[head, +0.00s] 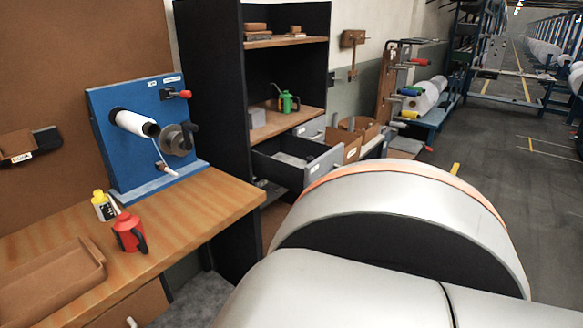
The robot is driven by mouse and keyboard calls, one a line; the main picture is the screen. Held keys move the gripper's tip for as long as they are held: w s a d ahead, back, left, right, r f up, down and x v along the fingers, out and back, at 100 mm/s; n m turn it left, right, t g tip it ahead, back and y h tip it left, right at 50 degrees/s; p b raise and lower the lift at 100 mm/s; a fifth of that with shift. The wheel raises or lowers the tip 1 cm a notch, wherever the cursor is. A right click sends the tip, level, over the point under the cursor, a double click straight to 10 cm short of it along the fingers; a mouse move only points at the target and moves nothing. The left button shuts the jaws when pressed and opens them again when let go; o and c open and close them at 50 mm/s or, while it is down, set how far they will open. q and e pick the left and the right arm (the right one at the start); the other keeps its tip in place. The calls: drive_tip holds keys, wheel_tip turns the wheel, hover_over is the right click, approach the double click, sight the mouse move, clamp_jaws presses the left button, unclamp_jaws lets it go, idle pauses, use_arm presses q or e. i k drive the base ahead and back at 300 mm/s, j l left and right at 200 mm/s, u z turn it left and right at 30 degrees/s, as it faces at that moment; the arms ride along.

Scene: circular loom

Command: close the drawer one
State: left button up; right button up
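An open drawer (322,166) with a grey front and a small white label sticks out of the black shelf cabinet (216,105). Its dark inside shows, with something pale lying in it. A second grey drawer front (309,129) with a label shows just above and behind it; how far that one is out I cannot tell. The labels are too small to read, so I cannot tell which is drawer one. Neither of my grippers is in view. A large white and grey part of my own arm fills the lower right and hides the floor in front of the drawer.
Cardboard boxes (350,142) stand behind the drawer. Open floor (490,180) lies at right.

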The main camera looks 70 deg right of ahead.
sight(281, 159)
drive_tip(key=z, duration=2.5)
